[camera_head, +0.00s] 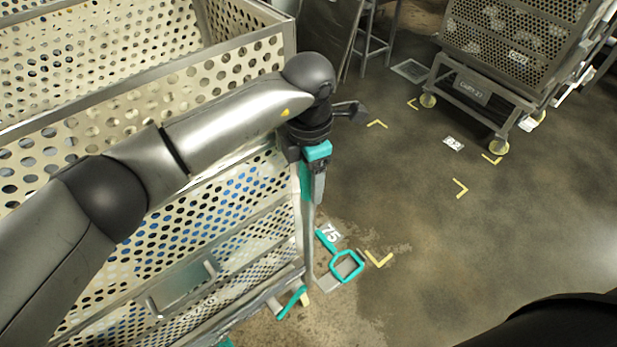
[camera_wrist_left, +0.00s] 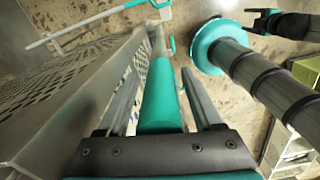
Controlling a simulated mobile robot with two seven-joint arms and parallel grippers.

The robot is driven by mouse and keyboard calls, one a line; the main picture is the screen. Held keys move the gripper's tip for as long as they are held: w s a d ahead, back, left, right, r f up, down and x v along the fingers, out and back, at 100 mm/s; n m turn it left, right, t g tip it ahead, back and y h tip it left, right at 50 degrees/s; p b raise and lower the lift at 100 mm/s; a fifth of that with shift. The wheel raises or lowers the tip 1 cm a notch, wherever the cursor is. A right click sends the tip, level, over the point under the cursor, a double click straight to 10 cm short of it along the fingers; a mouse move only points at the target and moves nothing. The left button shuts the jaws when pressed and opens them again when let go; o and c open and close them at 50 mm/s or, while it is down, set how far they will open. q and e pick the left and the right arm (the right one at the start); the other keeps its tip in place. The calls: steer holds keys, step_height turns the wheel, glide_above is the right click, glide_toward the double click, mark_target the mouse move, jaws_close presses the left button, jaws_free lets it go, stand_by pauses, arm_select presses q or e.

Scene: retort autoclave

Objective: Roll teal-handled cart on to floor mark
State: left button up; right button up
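The large cart (camera_head: 228,192) with perforated cream panels and teal fittings fills the left of the head view. Its side also shows at the left of the wrist view (camera_wrist_left: 75,85). My left gripper (camera_head: 318,190) points down at the cart's near right corner, by a teal upright handle (camera_head: 306,181). In the wrist view that handle (camera_wrist_left: 160,98) lies between the fingers; their contact with it is unclear. My right gripper (camera_wrist_left: 258,19) is small at the wrist view's top right, apparently open and empty. Yellow corner marks (camera_head: 460,188) and a white number label (camera_head: 453,143) lie on the floor.
A second perforated cart (camera_head: 485,90) on yellow casters stands at the upper right, beside the yellow marks. A teal loop (camera_head: 347,266) and a "75" label (camera_head: 328,237) are low by the large cart's corner. The floor between the carts is mostly clear.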

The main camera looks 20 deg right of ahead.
arm_select(q)
jaws_close()
stand_by(0.3)
stand_by(0.9)
